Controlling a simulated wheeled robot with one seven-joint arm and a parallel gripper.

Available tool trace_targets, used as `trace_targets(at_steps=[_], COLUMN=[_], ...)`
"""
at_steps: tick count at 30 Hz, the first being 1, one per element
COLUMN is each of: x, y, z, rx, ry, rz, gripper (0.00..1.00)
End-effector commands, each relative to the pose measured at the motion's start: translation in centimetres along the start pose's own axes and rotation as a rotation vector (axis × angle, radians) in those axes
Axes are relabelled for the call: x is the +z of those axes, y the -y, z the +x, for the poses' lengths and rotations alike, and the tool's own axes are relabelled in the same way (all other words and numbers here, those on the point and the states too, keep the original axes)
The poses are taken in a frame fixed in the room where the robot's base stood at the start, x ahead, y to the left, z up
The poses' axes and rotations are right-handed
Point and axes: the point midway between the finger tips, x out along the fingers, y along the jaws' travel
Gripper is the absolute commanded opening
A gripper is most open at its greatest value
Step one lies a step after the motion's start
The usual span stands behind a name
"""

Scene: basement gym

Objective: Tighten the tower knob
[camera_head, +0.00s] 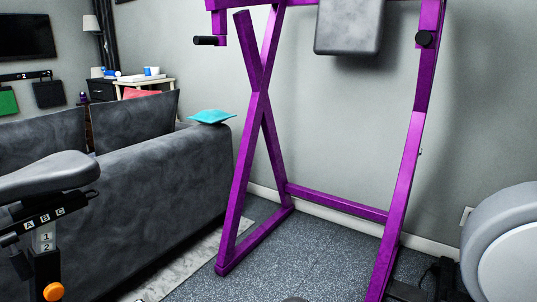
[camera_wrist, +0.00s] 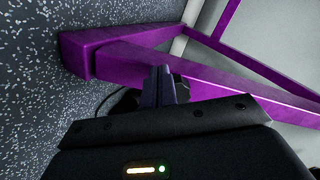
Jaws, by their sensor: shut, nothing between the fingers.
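The tower is a purple steel frame (camera_head: 404,185) against the wall. A black round knob (camera_head: 425,39) sits on its right upright, near the top of the head view. In the wrist view a purple beam (camera_wrist: 225,75) of the tower runs across behind my gripper (camera_wrist: 164,72). My gripper's fingers are shut together and hold nothing. A dark rounded piece (camera_wrist: 182,88) shows just right of the fingers, close to the beam. It may be the knob, but it is partly hidden, and I cannot tell if the fingers touch it. My gripper is not in the head view.
A grey sofa (camera_head: 165,150) with a teal cushion (camera_head: 211,116) stands left. An exercise bike seat (camera_head: 45,175) with an orange knob (camera_head: 53,291) is at the front left. A grey-white round machine (camera_head: 505,245) is at the right. Open speckled floor (camera_head: 270,265) lies around the tower's base.

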Motion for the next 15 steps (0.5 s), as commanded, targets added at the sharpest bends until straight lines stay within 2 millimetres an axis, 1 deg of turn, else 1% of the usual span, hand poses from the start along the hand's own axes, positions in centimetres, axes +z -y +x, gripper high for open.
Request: trace_targets(at_steps=[15], x=[-0.6], y=[0.14], z=[0.0], rx=[0.0], ry=[-0.002], rz=[0.0], gripper=[0.0])
